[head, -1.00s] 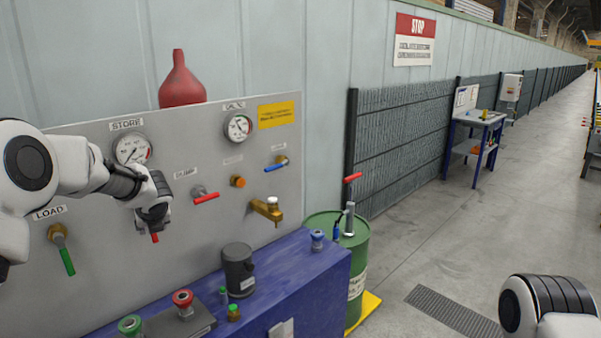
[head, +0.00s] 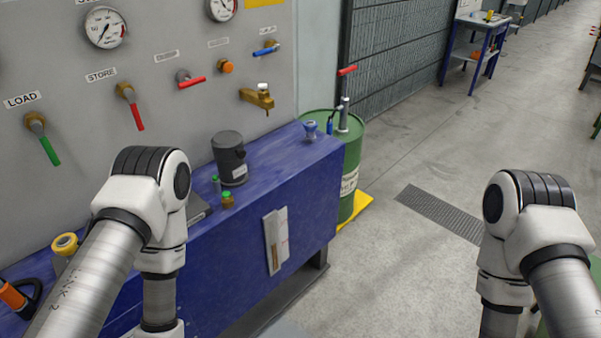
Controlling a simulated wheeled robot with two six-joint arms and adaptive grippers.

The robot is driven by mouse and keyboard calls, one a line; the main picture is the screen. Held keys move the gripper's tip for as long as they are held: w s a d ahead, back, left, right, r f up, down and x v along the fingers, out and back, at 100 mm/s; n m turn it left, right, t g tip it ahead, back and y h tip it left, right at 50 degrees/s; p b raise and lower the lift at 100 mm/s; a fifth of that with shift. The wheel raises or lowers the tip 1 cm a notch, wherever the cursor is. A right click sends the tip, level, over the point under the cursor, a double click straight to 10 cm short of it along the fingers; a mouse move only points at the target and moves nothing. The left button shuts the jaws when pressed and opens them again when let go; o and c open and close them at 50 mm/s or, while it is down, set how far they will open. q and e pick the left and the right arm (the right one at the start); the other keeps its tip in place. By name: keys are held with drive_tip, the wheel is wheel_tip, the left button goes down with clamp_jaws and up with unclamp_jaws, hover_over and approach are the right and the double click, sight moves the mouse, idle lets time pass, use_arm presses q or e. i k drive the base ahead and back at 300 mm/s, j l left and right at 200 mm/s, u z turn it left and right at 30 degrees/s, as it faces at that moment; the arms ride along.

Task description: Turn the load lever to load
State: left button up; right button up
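The load lever (head: 49,151) has a green handle and sits on the grey panel at the left, under the LOAD label (head: 22,100). Its handle slants down and to the right from a brass valve body. My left arm is folded in front of the blue bench, below and right of the lever and apart from it. My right arm is folded at the right over the floor. Neither gripper shows; only arm links are in view.
The red-handled store lever (head: 133,109) hangs right of the load lever. A red dump lever (head: 191,81), brass tap (head: 258,98) and gauge (head: 105,28) are on the panel. The blue bench (head: 309,195) carries a dark cylinder (head: 229,158). A green drum (head: 350,170) stands at its right end.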

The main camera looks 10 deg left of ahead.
sight(36, 125)
drive_tip(key=u, duration=1.55)
